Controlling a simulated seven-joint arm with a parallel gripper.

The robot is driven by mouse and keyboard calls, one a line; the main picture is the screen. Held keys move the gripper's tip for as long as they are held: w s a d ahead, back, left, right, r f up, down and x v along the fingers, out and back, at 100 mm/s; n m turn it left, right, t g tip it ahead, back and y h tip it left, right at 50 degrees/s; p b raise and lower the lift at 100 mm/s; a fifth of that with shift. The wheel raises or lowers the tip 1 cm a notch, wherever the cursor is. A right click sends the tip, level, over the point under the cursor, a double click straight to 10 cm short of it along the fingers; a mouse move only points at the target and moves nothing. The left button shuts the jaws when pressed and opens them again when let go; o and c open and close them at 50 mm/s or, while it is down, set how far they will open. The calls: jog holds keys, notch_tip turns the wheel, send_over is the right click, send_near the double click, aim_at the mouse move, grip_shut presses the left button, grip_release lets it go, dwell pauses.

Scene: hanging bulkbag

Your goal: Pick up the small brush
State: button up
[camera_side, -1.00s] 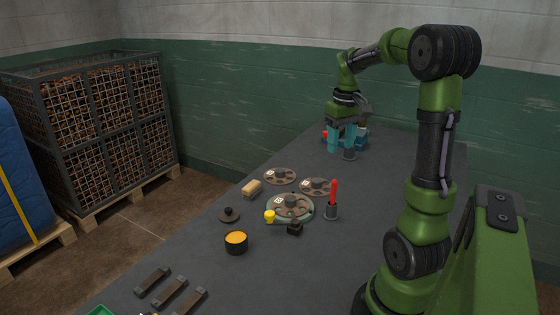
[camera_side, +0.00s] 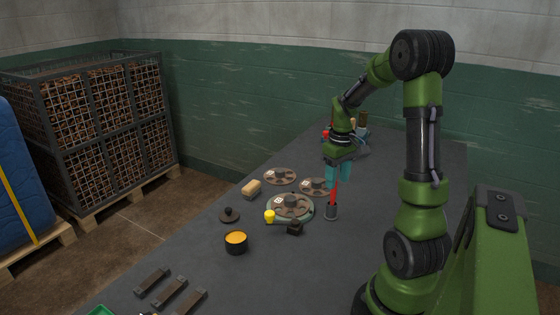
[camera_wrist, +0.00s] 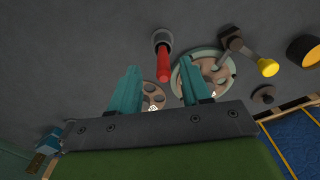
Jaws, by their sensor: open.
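A red-handled tool (camera_side: 334,197), likely the small brush, stands upright in a small grey cup (camera_side: 331,212). Its lower end is hidden in the cup, so I cannot see bristles. My gripper (camera_side: 338,185) points down just above and around the top of the red handle in the side view. In the wrist view the red handle (camera_wrist: 164,62) shows between the two teal fingers of my gripper (camera_wrist: 160,72), apart from both. The fingers are open and empty.
Round grey-brown discs (camera_side: 291,206), a yellow knob (camera_side: 269,216) and a dark block (camera_side: 294,229) lie left of the cup. Several containers (camera_side: 362,130) stand at the back.

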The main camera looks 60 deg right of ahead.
aim_at(333, 196)
jog(key=f, duration=0.5)
jog(key=shift+w, duration=0.35)
grip_shut()
